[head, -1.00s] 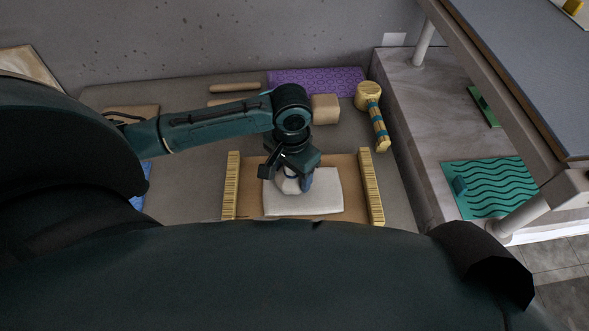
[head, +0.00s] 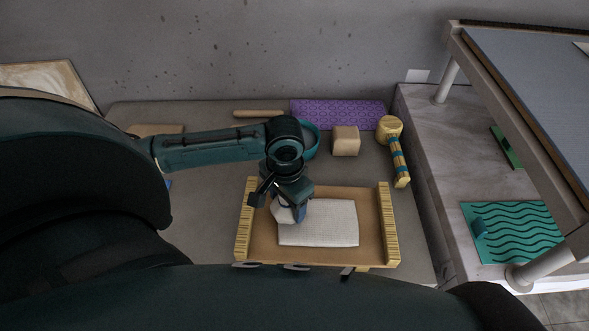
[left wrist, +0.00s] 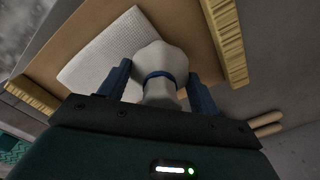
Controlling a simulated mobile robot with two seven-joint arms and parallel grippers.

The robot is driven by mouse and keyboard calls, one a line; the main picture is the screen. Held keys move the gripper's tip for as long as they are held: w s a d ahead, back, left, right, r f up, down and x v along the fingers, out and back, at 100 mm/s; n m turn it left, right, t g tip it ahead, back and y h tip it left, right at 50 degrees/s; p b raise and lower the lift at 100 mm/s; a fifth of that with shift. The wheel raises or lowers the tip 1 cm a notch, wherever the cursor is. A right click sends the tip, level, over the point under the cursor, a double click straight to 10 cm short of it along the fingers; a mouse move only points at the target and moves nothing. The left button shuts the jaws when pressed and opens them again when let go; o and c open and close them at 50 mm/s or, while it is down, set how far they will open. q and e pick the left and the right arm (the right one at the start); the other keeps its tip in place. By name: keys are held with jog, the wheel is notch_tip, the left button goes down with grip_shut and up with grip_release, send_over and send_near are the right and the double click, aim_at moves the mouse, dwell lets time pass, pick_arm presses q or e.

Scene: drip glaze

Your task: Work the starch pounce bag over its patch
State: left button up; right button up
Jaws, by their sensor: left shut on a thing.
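The starch pounce bag (left wrist: 162,62) is a pale cloth bundle tied with a blue band. My left gripper (head: 290,217) is shut on it, with blue fingers on both sides of its neck in the left wrist view (left wrist: 158,85). In the head view the bag (head: 284,213) is partly hidden by the gripper. It is over the left edge of a white textured patch (head: 325,224), which lies on a brown board (head: 368,222) between two yellow ribbed strips. I cannot tell whether the bag touches the patch. My right gripper is not in view.
Behind the board are a teal bowl (head: 311,139), a beige block (head: 345,141), a purple textured mat (head: 338,113) and a wooden rolling pin (head: 259,114). A yellow mallet (head: 396,150) lies to the right. A teal wavy panel (head: 518,231) is on the lower ledge at right.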

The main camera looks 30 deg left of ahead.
pick_arm(q)
jog(key=shift+r, duration=3.55)
